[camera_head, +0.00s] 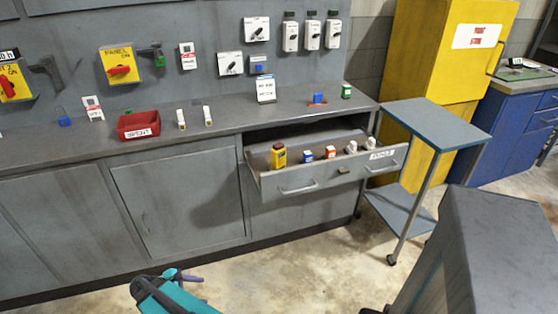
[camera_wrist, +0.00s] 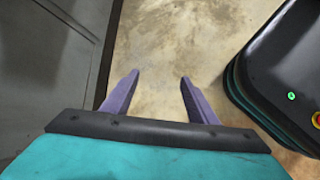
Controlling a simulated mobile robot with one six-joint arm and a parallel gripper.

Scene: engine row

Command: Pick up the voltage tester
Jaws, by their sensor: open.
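A yellow handheld device with a dark red part, which looks like the voltage tester (camera_head: 278,156), stands at the left end of the open drawer (camera_head: 325,178) in the head view. My gripper (camera_head: 192,277) is low in front of the bench, left of the drawer and well apart from it. In the wrist view its two purple fingers (camera_wrist: 158,84) are spread with only bare floor between them. The voltage tester is not in the wrist view.
The drawer also holds blue, orange and white small items (camera_head: 331,152). A red bin (camera_head: 138,125) sits on the grey bench. A trolley (camera_head: 436,122) stands right of the drawer, beside a yellow cabinet (camera_head: 425,75). Floor before the drawer is clear.

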